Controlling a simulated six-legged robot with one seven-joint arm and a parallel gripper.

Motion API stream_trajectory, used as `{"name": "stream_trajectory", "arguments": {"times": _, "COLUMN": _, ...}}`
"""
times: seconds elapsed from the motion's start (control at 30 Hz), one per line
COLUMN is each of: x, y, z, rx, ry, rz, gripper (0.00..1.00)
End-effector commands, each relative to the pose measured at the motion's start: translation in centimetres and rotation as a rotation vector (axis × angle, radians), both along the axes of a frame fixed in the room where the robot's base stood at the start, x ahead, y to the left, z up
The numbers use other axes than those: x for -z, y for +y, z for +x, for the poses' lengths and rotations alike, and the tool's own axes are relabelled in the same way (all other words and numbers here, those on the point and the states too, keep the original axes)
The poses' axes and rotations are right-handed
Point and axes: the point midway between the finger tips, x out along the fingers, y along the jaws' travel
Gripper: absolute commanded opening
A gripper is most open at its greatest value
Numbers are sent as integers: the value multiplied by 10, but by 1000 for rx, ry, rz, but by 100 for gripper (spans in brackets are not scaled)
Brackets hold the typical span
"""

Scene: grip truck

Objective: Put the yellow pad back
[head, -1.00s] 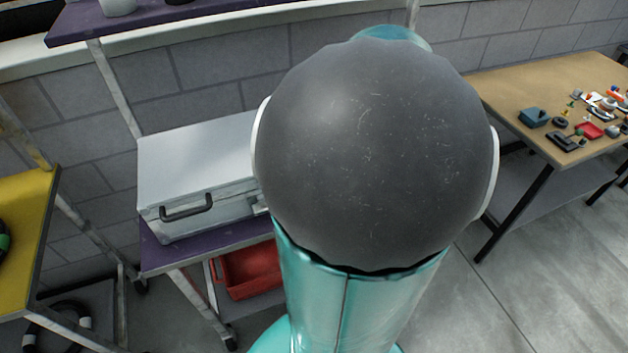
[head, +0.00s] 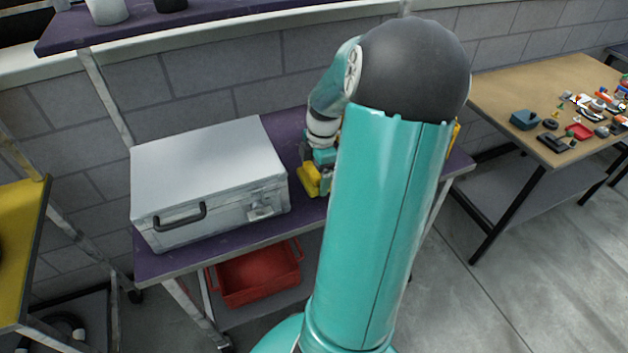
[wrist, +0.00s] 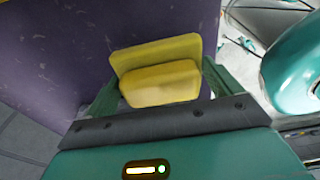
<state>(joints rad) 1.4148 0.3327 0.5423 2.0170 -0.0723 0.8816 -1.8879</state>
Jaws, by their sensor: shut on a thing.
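The yellow pad (wrist: 160,80) sits between my gripper's two green fingers in the wrist view; it has a flat plate with a thicker block in front. My gripper (wrist: 162,88) is shut on it. In the head view my gripper (head: 322,172) points down at the purple shelf, just right of the silver case, and the yellow pad (head: 309,181) shows at its tip. My own arm hides part of the shelf. I cannot tell whether the pad touches the shelf.
The silver case (head: 210,180) stands on the purple shelf (head: 215,252). Part of another yellow thing (head: 453,138) shows behind my arm. A red bin (head: 255,275) is below. A wooden table (head: 535,90) with small items stands at right.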

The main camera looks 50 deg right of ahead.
Motion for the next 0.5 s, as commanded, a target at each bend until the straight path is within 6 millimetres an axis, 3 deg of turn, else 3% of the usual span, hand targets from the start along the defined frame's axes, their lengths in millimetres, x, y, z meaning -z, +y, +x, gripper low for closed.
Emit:
{"name": "stream_trajectory", "arguments": {"times": 0.3, "x": 36, "y": -1, "z": 6, "rx": 0, "ry": 1, "rz": 3, "gripper": 69}}
{"name": "stream_trajectory", "arguments": {"times": 0.5, "x": 38, "y": -2, "z": 6, "rx": 0, "ry": 0, "rz": 0, "gripper": 69}}
